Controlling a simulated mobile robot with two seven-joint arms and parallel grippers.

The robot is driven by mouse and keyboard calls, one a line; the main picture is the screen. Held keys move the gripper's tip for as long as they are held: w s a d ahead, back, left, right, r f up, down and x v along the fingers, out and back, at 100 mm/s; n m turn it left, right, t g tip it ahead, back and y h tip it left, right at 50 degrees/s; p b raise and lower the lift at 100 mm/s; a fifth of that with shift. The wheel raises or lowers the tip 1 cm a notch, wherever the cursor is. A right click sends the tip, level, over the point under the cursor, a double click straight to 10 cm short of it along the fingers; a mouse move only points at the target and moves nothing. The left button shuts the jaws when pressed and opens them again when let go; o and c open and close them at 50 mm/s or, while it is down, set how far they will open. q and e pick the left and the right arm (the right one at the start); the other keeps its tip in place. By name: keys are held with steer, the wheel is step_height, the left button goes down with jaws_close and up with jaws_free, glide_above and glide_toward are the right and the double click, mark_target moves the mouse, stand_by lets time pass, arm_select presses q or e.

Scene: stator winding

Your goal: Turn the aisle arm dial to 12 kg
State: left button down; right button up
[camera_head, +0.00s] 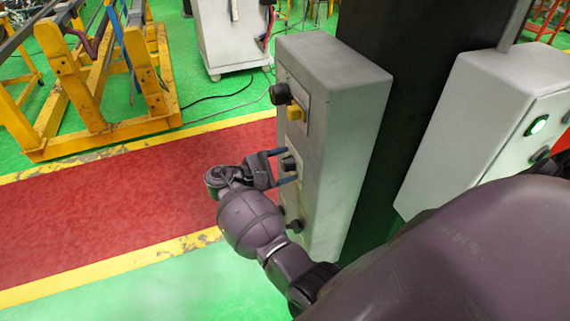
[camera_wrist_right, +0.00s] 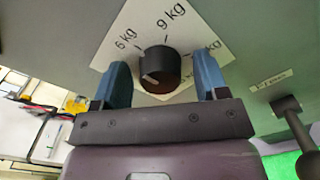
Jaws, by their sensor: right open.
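The dial is a black round knob (camera_wrist_right: 160,68) on a white label plate (camera_wrist_right: 190,30) in the right wrist view. The plate reads 6 kg at upper left and 9 kg at the top. Other kg marks at right and lower right are partly hidden by my finger and the knob. A light mark shows on the knob's lower left. In the head view the dial (camera_head: 290,163) sits midway down the grey box's front. My right gripper (camera_head: 283,166) is open, its blue fingers on either side of the knob. Contact cannot be told. My left gripper is not in view.
The grey box (camera_head: 341,75) also bears a black knob (camera_head: 280,94) and yellow part (camera_head: 295,114) above, and a dark knob (camera_head: 295,225) below. A lever (camera_wrist_right: 295,125) shows at right in the wrist view. Another box (camera_head: 465,120) with a lit green button stands right.

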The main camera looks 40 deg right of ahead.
steer(key=c, duration=0.9)
